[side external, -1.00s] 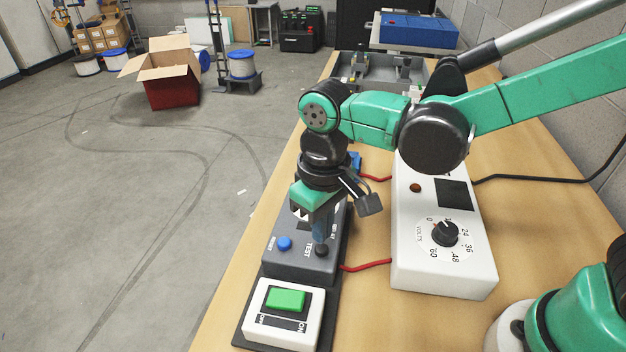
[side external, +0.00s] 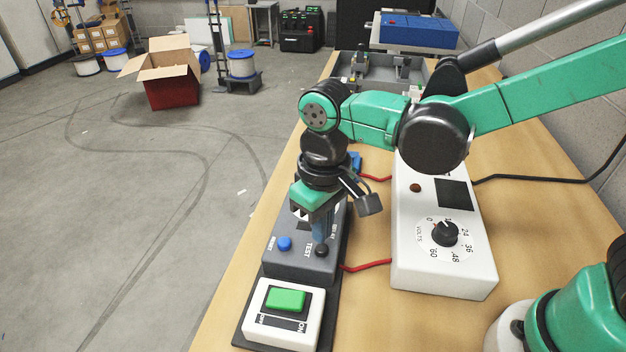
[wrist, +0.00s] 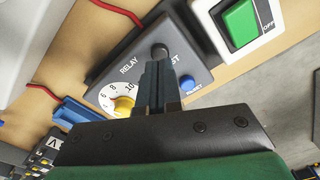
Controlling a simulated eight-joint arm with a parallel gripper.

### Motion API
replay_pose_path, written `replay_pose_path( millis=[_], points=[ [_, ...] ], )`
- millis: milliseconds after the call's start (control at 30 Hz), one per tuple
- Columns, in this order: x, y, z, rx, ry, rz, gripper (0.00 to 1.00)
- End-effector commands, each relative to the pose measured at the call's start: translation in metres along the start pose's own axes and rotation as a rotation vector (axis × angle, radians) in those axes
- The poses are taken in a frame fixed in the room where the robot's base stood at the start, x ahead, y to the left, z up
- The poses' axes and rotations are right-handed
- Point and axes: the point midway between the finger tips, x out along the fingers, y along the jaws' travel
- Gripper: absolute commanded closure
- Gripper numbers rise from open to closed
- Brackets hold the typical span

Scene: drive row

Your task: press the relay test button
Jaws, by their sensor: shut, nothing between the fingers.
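The grey relay box (side external: 300,262) lies on the bench. Its black test button (side external: 321,251) is at the right front of its face, beside the word TEST. My gripper (side external: 319,240) points down at this button with its fingers together and empty. In the side view the fingertips are right at the button's top. In the wrist view the black button (wrist: 160,52) shows just beyond the closed fingertips (wrist: 158,66). I cannot tell whether they touch it. A blue reset button (side external: 284,243) sits to the left on the same box.
A white switch box (side external: 262,334) with a green rocker (side external: 286,299) stands in front of the relay box. A white volts supply (side external: 440,275) with a black knob stands to the right. Red wires (side external: 366,265) run between the boxes. A yellow dial (wrist: 124,105) is near my fingers.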

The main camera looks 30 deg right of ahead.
Motion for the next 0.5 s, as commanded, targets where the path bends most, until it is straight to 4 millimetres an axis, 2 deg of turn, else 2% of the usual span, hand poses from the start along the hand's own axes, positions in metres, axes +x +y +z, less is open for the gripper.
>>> replay_pose_path(
  millis=[500],
  points=[
    [0.011,0.000,-0.001,0.000,0.000,0.000,1.00]
  ],
)
